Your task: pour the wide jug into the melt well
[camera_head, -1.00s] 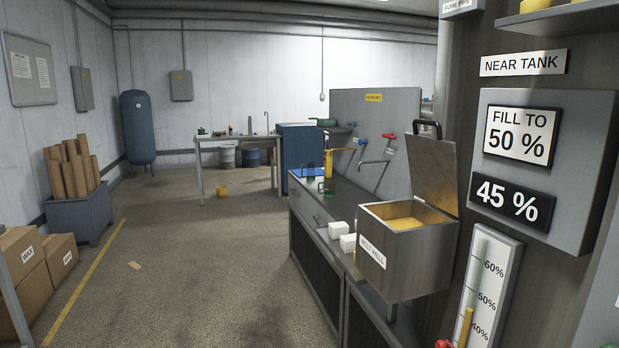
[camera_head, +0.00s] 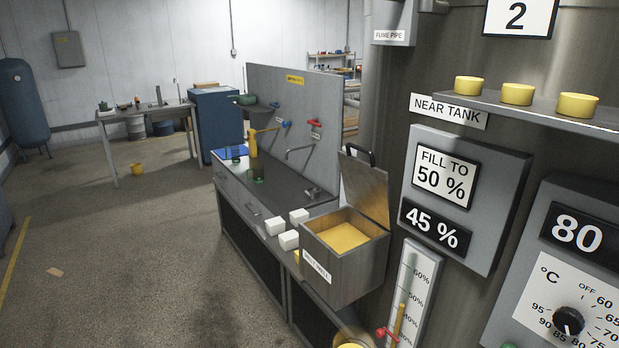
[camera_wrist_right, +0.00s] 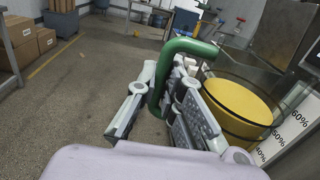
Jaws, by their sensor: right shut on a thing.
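The wide jug (camera_wrist_right: 237,108) is in the right wrist view, clear-walled, with yellow contents and a green handle. My right gripper (camera_wrist_right: 163,98) is shut on that handle. At the bottom edge of the head view a bit of a round yellow-filled vessel (camera_head: 350,345) shows, apparently the same jug; my right gripper is not visible there. The melt well (camera_head: 340,262) is a grey metal box at the counter's near end, its lid (camera_head: 364,187) raised, with yellow material inside. The jug is below and nearer than the well in the head view. My left gripper is in neither current view.
White blocks (camera_head: 288,240) lie on the counter beside the well. The near tank's panel (camera_head: 465,200) reads "FILL TO 50 %" and 45 %, above a level gauge (camera_head: 408,290) and red valve. A shelf (camera_head: 540,108) with yellow pucks juts out at right. Floor at left is open.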

